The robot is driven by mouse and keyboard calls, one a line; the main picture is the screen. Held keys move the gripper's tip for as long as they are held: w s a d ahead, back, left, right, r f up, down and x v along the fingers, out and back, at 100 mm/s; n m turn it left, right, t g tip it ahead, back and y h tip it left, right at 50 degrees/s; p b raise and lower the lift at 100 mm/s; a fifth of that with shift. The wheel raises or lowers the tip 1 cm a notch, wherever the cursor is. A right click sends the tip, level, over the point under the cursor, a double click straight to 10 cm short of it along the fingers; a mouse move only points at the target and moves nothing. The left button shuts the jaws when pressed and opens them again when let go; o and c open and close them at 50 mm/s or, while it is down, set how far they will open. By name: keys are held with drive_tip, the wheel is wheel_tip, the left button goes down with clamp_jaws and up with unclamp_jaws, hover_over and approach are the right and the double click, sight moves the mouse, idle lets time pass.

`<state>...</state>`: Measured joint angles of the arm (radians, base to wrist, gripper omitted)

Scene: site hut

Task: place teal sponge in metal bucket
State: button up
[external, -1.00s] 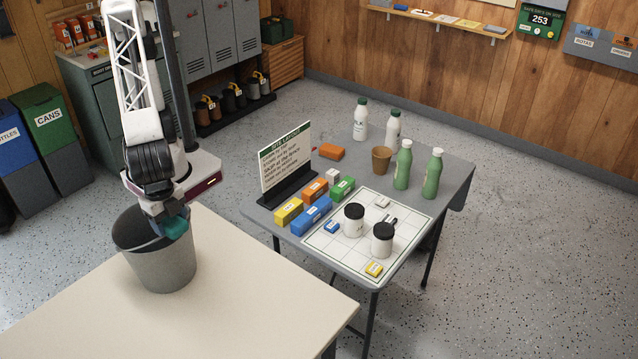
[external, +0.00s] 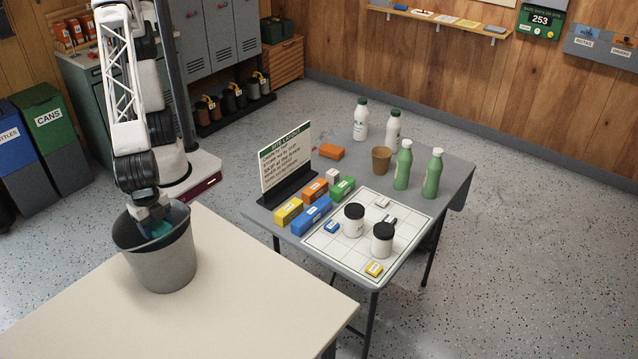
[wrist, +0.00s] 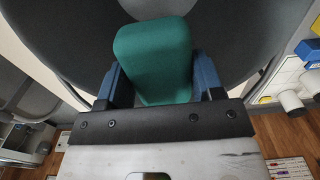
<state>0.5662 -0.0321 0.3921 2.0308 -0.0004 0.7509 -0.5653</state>
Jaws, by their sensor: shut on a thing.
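The teal sponge (external: 161,229) is held in my gripper (external: 152,217), inside the mouth of the grey metal bucket (external: 165,262). The bucket stands upright on the cream table. In the wrist view the sponge (wrist: 155,60) sits between the two blue fingers of my gripper (wrist: 160,85), which press on its sides. The dark inside of the bucket (wrist: 235,35) surrounds it there. The sponge's lower part is hidden by the bucket's near wall in the external view. I cannot tell whether the sponge touches the bucket.
The cream table (external: 250,305) is clear to the right of the bucket. A grey folding table (external: 440,165) holds a sign (external: 286,160), coloured boxes, jars, a brown cup (external: 381,161) and several bottles. It stands apart from the bucket.

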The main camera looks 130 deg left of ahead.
drive_tip(key=shift+f, duration=0.15)
wheel_tip(320, 180, down, 14)
idle(0.8)
drive_tip(key=shift+f, duration=1.9)
drive_tip(key=shift+f, duration=0.15)
drive_tip(key=o, duration=0.9)
drive_tip(key=shift+r, duration=6.15)
